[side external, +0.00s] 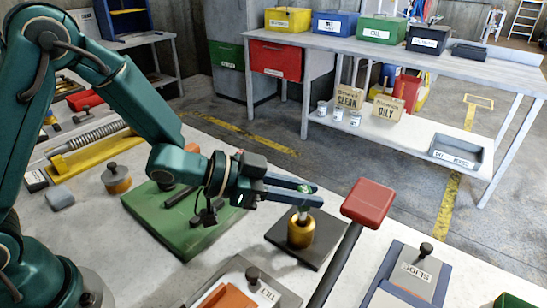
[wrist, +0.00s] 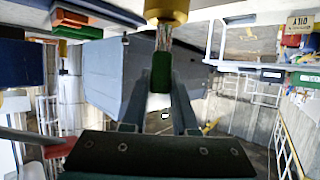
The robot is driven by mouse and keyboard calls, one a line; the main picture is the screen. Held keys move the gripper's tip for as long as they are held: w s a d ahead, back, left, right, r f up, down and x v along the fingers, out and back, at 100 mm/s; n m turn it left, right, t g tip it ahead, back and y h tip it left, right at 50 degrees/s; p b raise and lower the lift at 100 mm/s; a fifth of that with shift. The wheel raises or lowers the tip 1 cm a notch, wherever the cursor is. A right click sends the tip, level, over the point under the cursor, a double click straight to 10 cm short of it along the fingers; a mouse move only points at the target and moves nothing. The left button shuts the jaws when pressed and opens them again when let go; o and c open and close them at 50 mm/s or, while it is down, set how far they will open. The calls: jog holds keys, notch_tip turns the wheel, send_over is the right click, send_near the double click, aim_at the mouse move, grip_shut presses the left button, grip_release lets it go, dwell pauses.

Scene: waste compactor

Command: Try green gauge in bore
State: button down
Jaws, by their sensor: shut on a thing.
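My gripper (side external: 305,193) is shut on the green gauge (side external: 304,188), holding it by its green handle. The gauge's silver pin points down at the brass cylinder (side external: 300,234) that stands upright on a dark square plate (side external: 283,246). In the wrist view the green handle (wrist: 161,74) sits between my fingertips, and the silver pin (wrist: 163,38) runs to the brass cylinder (wrist: 166,9) at the top edge. A length of pin shows between handle and brass. I cannot tell whether its end is inside the bore or just at its mouth.
A red-headed block on a dark bar (side external: 368,203) stands close to the right of the brass cylinder. A green plate (side external: 180,222) lies to the left under my wrist. A grey slide block (side external: 413,274) and an orange part (side external: 228,297) lie in front.

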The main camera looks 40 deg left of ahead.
aim_at(302, 208)
jog(key=shift+f, duration=1.85)
dwell(1.6)
jog(key=shift+r, duration=0.1)
jog(key=shift+r, duration=1.25)
jog(key=shift+r, duration=0.25)
jog(key=shift+r, duration=1.4)
jog(key=shift+r, duration=1.05)
